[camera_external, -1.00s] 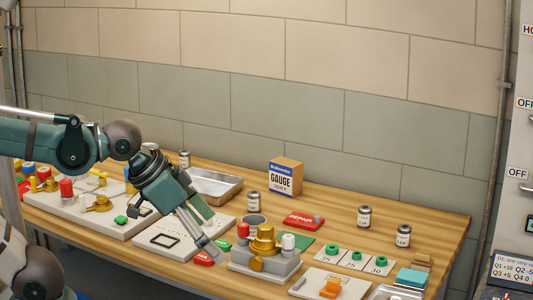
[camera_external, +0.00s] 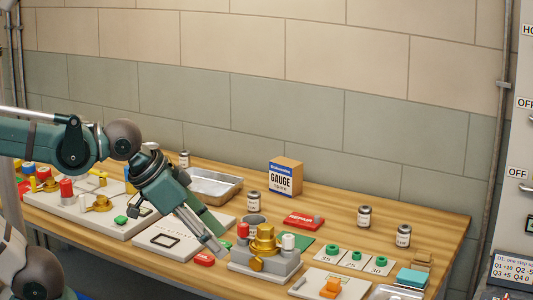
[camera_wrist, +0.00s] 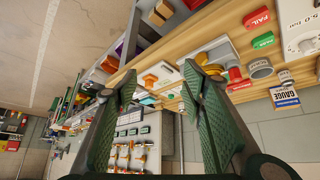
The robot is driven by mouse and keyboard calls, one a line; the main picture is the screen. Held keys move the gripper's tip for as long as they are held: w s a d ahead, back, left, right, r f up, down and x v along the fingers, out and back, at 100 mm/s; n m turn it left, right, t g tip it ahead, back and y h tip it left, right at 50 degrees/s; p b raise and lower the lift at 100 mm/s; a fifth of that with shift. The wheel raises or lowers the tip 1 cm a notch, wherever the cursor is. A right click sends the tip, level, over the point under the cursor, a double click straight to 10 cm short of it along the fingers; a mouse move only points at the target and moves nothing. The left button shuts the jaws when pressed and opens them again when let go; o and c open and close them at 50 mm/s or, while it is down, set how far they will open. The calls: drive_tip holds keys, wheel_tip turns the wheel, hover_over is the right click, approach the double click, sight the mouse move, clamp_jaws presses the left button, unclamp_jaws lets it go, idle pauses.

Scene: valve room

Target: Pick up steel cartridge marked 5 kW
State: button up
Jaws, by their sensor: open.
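Several small steel cartridges with white labels stand upright on the wooden bench: one behind the brass valve (camera_external: 254,201), one at the right-centre (camera_external: 364,216), one nearer the right end (camera_external: 403,236) and one at the far left back (camera_external: 184,159). Their labels are too small to read, so I cannot tell which is marked 5 kW. My gripper (camera_external: 218,249) is open and empty, pointing down and right, just left of the brass valve block (camera_external: 264,256). In the wrist view its two green fingers (camera_wrist: 160,84) are spread apart, with a labelled cartridge (camera_wrist: 286,77) off to the right.
A gauge box (camera_external: 285,177) and a metal tray (camera_external: 214,186) stand at the back. A red tag (camera_external: 304,221) and plates with green rings (camera_external: 354,257) lie around the valve block. A teal block (camera_external: 411,278) is at the front right.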

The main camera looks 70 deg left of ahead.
drive_tip(key=w+a+r+n+g+p, duration=0.2)
drive_tip(key=w+r+n+p, duration=0.2)
drive_tip(key=w+r, duration=0.6)
drive_tip(key=n+g+p, duration=0.5)
drive_tip(key=n+p, duration=0.6)
drive_tip(key=n, duration=0.3)
hover_over(404, 226)
drive_tip(key=f, duration=1.6)
drive_tip(key=shift+s+f, duration=0.2)
drive_tip(key=shift+f, duration=0.05)
drive_tip(key=shift+w+a+f, duration=0.1)
drive_tip(key=shift+w+f, duration=0.15)
drive_tip(key=shift+f, duration=0.3)
drive_tip(key=shift+f, duration=1.25)
